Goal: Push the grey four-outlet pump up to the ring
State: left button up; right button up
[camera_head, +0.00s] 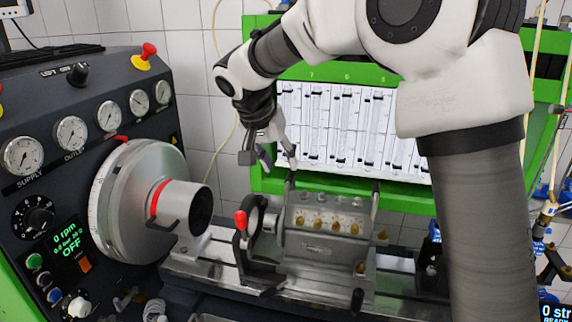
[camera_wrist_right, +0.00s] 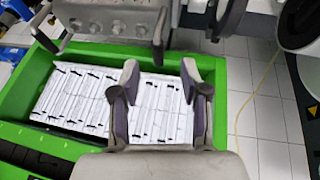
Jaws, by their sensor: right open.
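The grey pump (camera_head: 325,235) sits on the bench rails in the middle of the head view, with a row of brass outlets along its upper face. A dark upright ring (camera_head: 254,222) with a red-knobbed lever (camera_head: 240,220) stands at the pump's left end; I cannot tell whether they touch. My right gripper (camera_head: 268,156) is open and empty, above and behind the pump's left end. In the right wrist view its fingers (camera_wrist_right: 160,85) are spread over the green-framed panel, and part of the pump (camera_wrist_right: 110,22) shows at the top left. My left gripper is not in view.
A silver drum with a red-banded hub (camera_head: 180,207) projects from the dark control console (camera_head: 60,130) on the left. A green-framed panel with glass tubes (camera_head: 350,120) stands behind the bench. Bare rail (camera_head: 205,252) lies between the hub and the ring.

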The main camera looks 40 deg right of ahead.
aim_at(287, 178)
jog(key=p+x, duration=0.1)
jog(key=x, duration=0.6)
jog(key=shift+d+r+p, duration=0.1)
jog(key=shift+d+p, duration=0.25)
jog(key=shift+d, duration=0.1)
jog(key=shift+s+a, duration=0.1)
jog(key=shift+a, duration=0.25)
grip_shut()
